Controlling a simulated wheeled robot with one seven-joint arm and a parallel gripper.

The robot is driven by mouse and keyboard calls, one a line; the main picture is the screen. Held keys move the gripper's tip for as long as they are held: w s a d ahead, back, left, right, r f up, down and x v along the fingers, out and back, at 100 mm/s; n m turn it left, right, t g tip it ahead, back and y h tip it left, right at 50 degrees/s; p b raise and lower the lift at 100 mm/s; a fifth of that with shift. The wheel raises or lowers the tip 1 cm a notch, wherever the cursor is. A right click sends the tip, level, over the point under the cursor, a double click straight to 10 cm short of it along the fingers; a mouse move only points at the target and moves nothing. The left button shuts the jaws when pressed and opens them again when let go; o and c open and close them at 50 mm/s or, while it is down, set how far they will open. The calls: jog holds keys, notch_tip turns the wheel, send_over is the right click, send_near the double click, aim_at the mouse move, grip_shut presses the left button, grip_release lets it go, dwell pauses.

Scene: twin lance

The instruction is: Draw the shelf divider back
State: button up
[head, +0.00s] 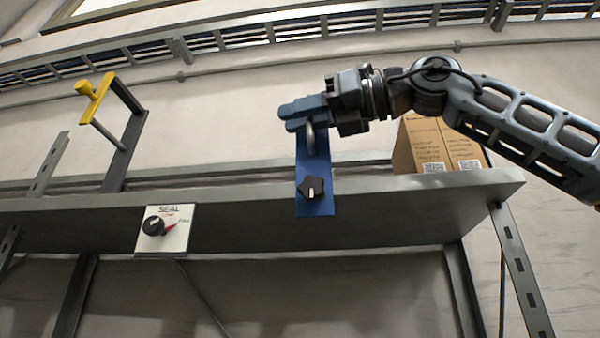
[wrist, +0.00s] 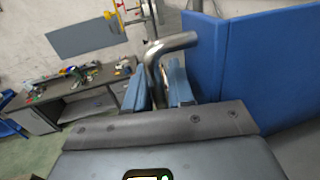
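The shelf divider is an upright blue panel (head: 313,180) at the shelf's front edge, with a dark star knob (head: 311,188) low on its face. In the wrist view its blue face (wrist: 245,65) fills the upper right. A bent metal handle (head: 309,137) sticks out near its top; it also shows in the wrist view (wrist: 172,43). My gripper (head: 300,112) is at the top of the panel. In the wrist view its two blue fingers (wrist: 160,85) lie on either side of the handle's bar and look closed on it. The finger contact is partly hidden.
The grey shelf (head: 400,208) carries cardboard boxes (head: 437,145) right of the divider, behind my arm. A yellow-topped post (head: 115,130) stands at the left. A SEAL dial plate (head: 165,229) is on the shelf front. The shelf between post and divider looks clear.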

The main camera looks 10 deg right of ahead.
jog(key=b+v, duration=0.2)
jog(key=v, duration=0.5)
jog(key=shift+s+d, duration=0.25)
jog(key=shift+d, duration=0.1)
dwell(0.4)
